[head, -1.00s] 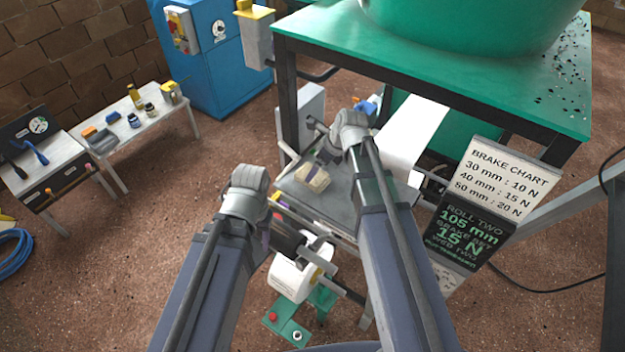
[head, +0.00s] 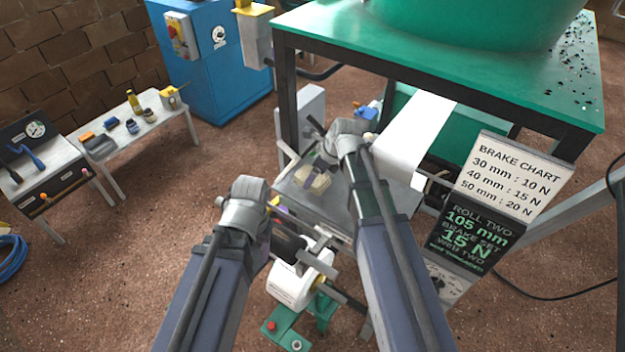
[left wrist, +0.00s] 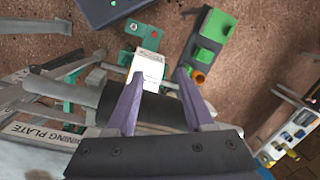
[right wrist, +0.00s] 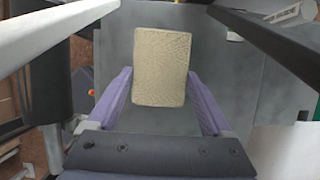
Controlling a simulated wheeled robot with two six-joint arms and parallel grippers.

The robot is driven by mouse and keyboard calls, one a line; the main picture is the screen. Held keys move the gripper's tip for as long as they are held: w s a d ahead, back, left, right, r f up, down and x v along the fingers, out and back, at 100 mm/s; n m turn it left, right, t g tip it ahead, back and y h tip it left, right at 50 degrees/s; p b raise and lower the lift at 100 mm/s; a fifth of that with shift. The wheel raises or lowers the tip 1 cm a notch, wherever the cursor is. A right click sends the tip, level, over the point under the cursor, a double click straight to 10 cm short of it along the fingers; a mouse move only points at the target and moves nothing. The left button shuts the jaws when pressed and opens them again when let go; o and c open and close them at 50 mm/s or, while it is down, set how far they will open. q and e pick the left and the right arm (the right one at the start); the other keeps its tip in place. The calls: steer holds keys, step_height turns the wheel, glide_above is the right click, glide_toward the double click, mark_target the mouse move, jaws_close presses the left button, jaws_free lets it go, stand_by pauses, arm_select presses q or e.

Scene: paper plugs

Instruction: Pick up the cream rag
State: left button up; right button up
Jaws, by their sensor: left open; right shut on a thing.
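The cream rag (right wrist: 160,67) is a flat, textured rectangular pad in the right wrist view, between the two purple fingers of my right gripper (right wrist: 160,98). The gripper is shut on its near part. In the head view the rag (head: 312,182) shows small over the grey tray (head: 345,213), partly hidden by my right gripper. I cannot tell whether it touches the tray. My left gripper (left wrist: 160,98) is open and empty, with a white roll (left wrist: 148,68) beyond its fingers. In the head view it is mostly hidden behind its own arm.
A white paper web (head: 418,135) runs down beside my right arm from under the green-topped table (head: 430,82). A brake chart board (head: 505,180) stands at the right. The white roll on its green stand (head: 292,328) is below the tray. Open floor lies at left.

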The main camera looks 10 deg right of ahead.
steer(key=c, duration=0.4)
steer(key=shift+r+p, duration=0.5)
steer(key=shift+p, duration=0.05)
step_height(320, 180, up, 3)
steer(key=p, duration=0.2)
steer(key=shift+f+p, duration=0.1)
steer(key=shift+p, duration=0.25)
steer(key=s+d, duration=1.2)
steer(key=s, duration=0.1)
steer(key=shift+d+f, duration=0.15)
steer(key=shift+d, duration=0.05)
